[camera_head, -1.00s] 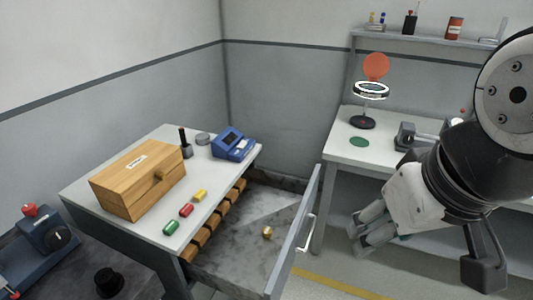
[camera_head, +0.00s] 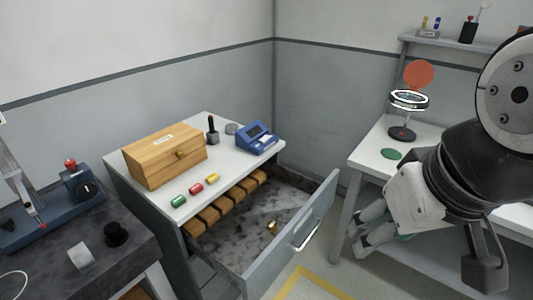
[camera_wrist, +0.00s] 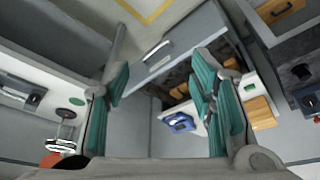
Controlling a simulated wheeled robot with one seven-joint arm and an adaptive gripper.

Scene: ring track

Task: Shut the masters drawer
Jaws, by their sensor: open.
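The masters drawer (camera_head: 278,259) stands pulled out from the white-topped cabinet (camera_head: 233,165). Its grey front carries a pale bar handle (camera_head: 306,235). Inside it are a row of wooden blocks (camera_head: 226,203) and a small brass piece (camera_head: 272,227). My gripper (camera_head: 361,234) is open and empty, in the air to the right of the drawer front and apart from it. In the wrist view the drawer front (camera_wrist: 178,45) and its handle (camera_wrist: 158,53) show beyond and between my open green-padded fingers (camera_wrist: 161,93).
A wooden box (camera_head: 165,157), a blue device (camera_head: 257,138) and small coloured cylinders (camera_head: 196,188) stand on the cabinet top. A dark bench (camera_head: 75,250) is at left. A white table (camera_head: 375,150) with a ring lamp (camera_head: 408,101) is at right. Floor with a yellow line (camera_head: 318,278) lies in front.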

